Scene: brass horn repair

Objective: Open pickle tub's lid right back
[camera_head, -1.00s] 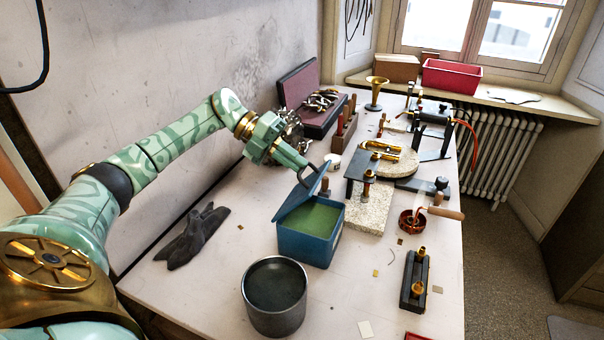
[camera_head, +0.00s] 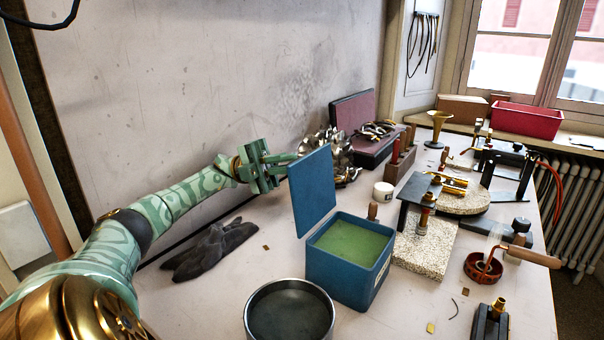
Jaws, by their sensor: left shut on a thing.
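The blue pickle tub (camera_head: 340,275) stands on the bench, with green liquid inside showing through its open top. Its blue lid (camera_head: 313,190) stands about upright along the tub's left side, its broad inner face toward the right. My left gripper (camera_head: 288,160), mint green, reaches in from the left to the lid's upper left edge. It is shut on the lid, with its fingertips partly hidden behind the panel. My right gripper is out of view.
A speckled stone block (camera_head: 425,246) with a small stand is close on the right. Shiny metal parts (camera_head: 335,150) lie behind the lid.

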